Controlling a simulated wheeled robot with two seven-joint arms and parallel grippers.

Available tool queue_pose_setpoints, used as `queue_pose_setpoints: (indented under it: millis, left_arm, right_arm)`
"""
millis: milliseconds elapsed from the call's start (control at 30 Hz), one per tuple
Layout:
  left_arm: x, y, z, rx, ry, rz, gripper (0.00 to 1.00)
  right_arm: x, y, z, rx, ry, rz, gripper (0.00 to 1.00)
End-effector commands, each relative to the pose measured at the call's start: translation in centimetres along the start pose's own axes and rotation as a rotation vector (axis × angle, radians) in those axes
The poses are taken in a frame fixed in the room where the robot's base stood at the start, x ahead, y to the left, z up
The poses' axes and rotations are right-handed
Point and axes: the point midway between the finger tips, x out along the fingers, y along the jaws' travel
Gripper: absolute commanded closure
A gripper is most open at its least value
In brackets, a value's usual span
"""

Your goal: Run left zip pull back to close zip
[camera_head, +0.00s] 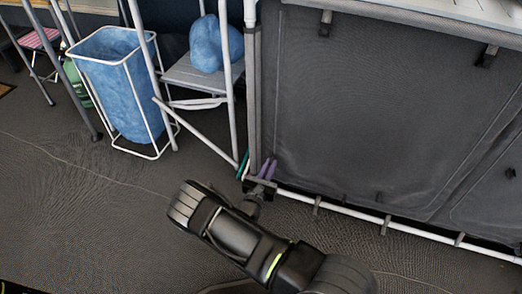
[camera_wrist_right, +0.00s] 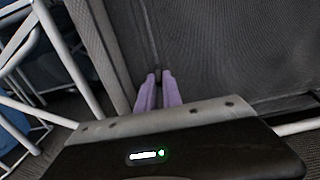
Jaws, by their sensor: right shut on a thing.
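A dark grey fabric front (camera_head: 370,110) hangs on a white-framed unit, with a vertical seam down its left edge. My right gripper (camera_head: 267,168) is low at the front's bottom left corner, its purple fingers pointing up at the seam. In the right wrist view the fingers (camera_wrist_right: 158,80) are close together against the fabric, shut on the left zip pull. The pull itself is hidden or too small to make out between the fingertips. My left gripper does not show.
A white bottom rail (camera_head: 400,227) runs along the unit's foot. Left of it stand a folding step chair (camera_head: 200,76) with a blue bundle (camera_head: 216,45) and a wire-framed blue bag (camera_head: 125,88). The floor (camera_head: 75,200) in front is clear.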

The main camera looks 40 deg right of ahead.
Motion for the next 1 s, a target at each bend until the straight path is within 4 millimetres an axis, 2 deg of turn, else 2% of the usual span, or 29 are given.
queue_pose_setpoints:
  millis: [33, 100, 300, 400, 600, 933, 967, 1000]
  left_arm:
    - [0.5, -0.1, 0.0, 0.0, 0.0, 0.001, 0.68]
    - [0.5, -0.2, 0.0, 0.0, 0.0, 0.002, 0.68]
    - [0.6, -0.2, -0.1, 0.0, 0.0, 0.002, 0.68]
    - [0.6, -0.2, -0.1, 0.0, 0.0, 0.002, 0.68]
    - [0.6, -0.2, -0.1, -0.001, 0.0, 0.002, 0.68]
    - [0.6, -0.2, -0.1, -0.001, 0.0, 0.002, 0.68]
    - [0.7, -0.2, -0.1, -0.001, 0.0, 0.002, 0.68]
    - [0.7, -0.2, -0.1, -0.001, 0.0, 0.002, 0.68]
  right_arm:
    - [0.0, -0.2, -2.2, -0.002, 0.003, 0.002, 1.0]
    - [0.1, -0.3, -4.3, -0.001, 0.003, 0.001, 1.0]
    - [0.1, -0.2, -8.9, 0.0, 0.004, 0.001, 1.0]
    - [0.1, -0.2, -10.4, 0.0, 0.004, 0.001, 1.0]
    - [0.1, -0.1, -11.7, -0.001, 0.003, 0.0, 1.0]
    - [0.1, -0.1, -11.9, -0.002, 0.009, 0.001, 1.0]
    - [0.1, -0.1, -11.9, -0.002, 0.009, 0.001, 0.88]
    - [0.1, -0.1, -11.9, -0.002, 0.009, 0.001, 0.85]
